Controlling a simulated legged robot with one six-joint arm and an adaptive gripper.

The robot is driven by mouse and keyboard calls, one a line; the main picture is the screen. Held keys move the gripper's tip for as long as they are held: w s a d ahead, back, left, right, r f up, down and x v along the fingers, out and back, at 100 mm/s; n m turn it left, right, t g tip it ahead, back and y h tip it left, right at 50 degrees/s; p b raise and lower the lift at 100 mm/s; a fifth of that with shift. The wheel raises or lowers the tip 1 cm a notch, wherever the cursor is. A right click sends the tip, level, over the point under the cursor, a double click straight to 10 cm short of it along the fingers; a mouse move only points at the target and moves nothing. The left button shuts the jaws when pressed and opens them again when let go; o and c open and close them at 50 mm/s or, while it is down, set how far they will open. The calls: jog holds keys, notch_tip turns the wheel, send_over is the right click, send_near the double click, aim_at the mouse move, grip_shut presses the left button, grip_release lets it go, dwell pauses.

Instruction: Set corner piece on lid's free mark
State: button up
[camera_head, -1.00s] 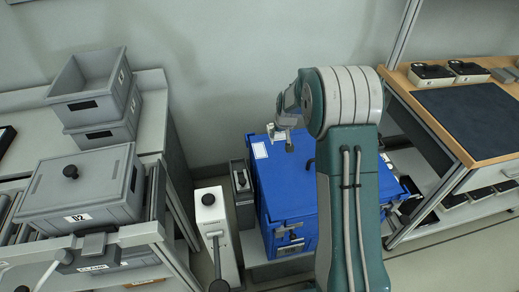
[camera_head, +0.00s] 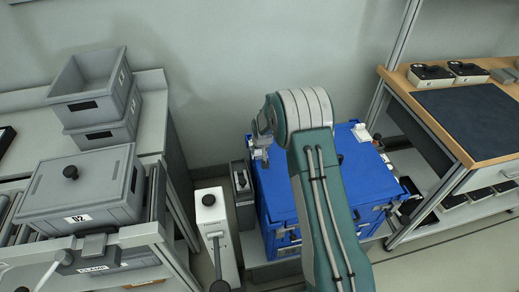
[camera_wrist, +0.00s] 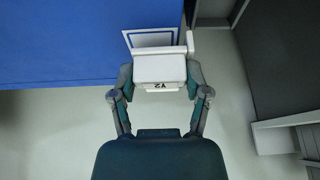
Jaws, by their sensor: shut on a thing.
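My gripper (camera_wrist: 160,78) is shut on a white corner piece (camera_wrist: 160,68) marked Y2, seen in the wrist view. In the head view my gripper (camera_head: 259,152) is at the far left corner of the blue lid (camera_head: 320,185). The lid also shows in the wrist view (camera_wrist: 70,45). A white-outlined mark (camera_wrist: 128,37) lies at the lid's corner, partly hidden behind the held piece. I cannot tell whether the piece touches the lid. Another white piece (camera_head: 360,131) sits at the lid's far right corner. My arm hides part of the lid.
A white post with a lever (camera_head: 213,235) and a dark grey bin (camera_head: 242,183) stand close left of the blue crate. Grey totes (camera_head: 85,185) are on the conveyor at left. A wooden-topped bench (camera_head: 440,135) stands at right. Bare floor shows beside the crate.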

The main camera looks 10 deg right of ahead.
jog(key=shift+f, duration=0.6)
jog(key=o, duration=1.1)
jog(key=shift+o, duration=0.2)
jog(key=s+f+v, duration=0.1)
jog(key=s+v, duration=0.2)
jog(key=v, duration=1.5)
jog(key=s+f+v, duration=0.1)
jog(key=s+v, duration=0.2)
jog(key=v, duration=1.4)
jog(key=s+r, duration=0.2)
jog(key=s, duration=0.8)
jog(key=s+r+t, duration=0.1)
jog(key=s+r, duration=0.1)
jog(key=s, duration=0.9)
jog(key=shift+s, duration=0.25)
jog(key=shift+r, duration=0.15)
